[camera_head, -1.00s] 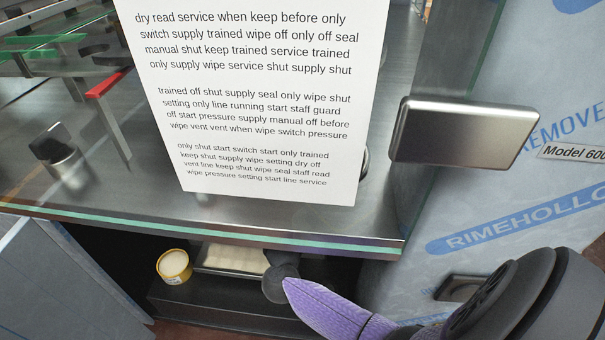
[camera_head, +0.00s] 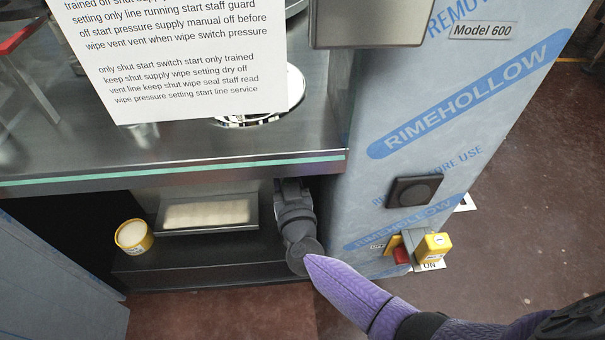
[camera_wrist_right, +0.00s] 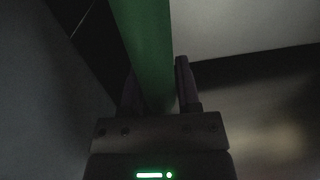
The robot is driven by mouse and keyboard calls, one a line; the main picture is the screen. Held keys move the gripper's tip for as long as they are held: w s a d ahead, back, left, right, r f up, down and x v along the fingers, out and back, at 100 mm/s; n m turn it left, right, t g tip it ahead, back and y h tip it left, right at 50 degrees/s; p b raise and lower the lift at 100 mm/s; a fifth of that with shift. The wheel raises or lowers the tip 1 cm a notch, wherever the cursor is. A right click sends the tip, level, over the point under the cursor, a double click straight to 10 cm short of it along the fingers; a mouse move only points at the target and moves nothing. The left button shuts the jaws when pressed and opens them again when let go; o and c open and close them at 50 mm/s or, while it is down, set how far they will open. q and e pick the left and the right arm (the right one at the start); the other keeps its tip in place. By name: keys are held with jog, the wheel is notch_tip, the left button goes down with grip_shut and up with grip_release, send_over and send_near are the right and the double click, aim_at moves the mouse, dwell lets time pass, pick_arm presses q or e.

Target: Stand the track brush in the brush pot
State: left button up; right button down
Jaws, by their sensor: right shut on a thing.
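My right gripper (camera_wrist_right: 156,78) is shut around a green bar-like handle (camera_wrist_right: 146,45) in the right wrist view. I take it as the track brush, but only this plain green length shows and its bristles are out of sight. In the head view my right arm reaches into the low bay under the glass edge, and its fingers and the brush are hidden there. A yellow tub (camera_head: 132,237) with pale contents stands on the bay floor to the left of the arm. I cannot tell whether it is the brush pot. My left gripper is not in view.
The glass edge (camera_head: 170,168) and a hanging notice (camera_head: 185,65) are above. A film-wrapped panel (camera_head: 400,120) is close on the right, with a yellow-and-red switch (camera_head: 432,247) low on it.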

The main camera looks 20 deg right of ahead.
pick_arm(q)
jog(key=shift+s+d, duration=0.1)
pick_arm(e)
jog(key=shift+a, duration=0.1)
pick_arm(q)
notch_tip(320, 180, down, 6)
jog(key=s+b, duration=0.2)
jog(key=b, duration=0.4)
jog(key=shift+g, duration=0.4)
pick_arm(e)
notch_tip(320, 180, down, 9)
jog(key=shift+r, duration=0.15)
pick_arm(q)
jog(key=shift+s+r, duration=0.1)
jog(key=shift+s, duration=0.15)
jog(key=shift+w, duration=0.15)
